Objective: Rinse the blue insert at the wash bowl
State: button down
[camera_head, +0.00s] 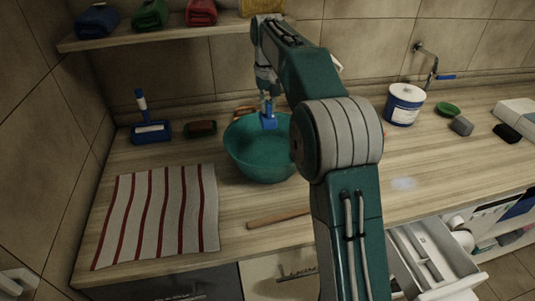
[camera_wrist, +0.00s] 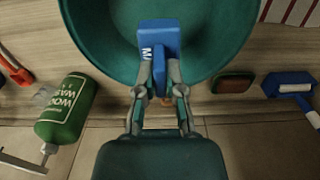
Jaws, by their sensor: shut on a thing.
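The blue insert (camera_wrist: 158,38) is a small blue block with a white letter on its side. My gripper (camera_wrist: 160,72) is shut on it in the wrist view, with a finger on either side. In the head view the insert (camera_head: 268,120) hangs under my gripper (camera_head: 267,103), over the back part of the wash bowl. The wash bowl (camera_head: 258,158) is a round teal bowl on the wooden counter. Its wall (camera_wrist: 95,50) surrounds the insert in the wrist view. I cannot tell whether the insert touches the bowl. My arm hides the bowl's right edge.
A striped cloth (camera_head: 158,213) lies left of the bowl. A blue squeegee (camera_head: 150,128) and a brush (camera_head: 201,128) lie behind it. A green wash bottle (camera_wrist: 67,110) is beside my gripper. A white tub (camera_head: 404,104) stands right. A wooden stick (camera_head: 278,218) lies in front; a drawer (camera_head: 432,262) is open.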

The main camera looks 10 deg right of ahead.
aim_at(268, 104)
dwell(0.5)
jog(key=shift+r, duration=1.95)
jog(key=shift+s, duration=0.1)
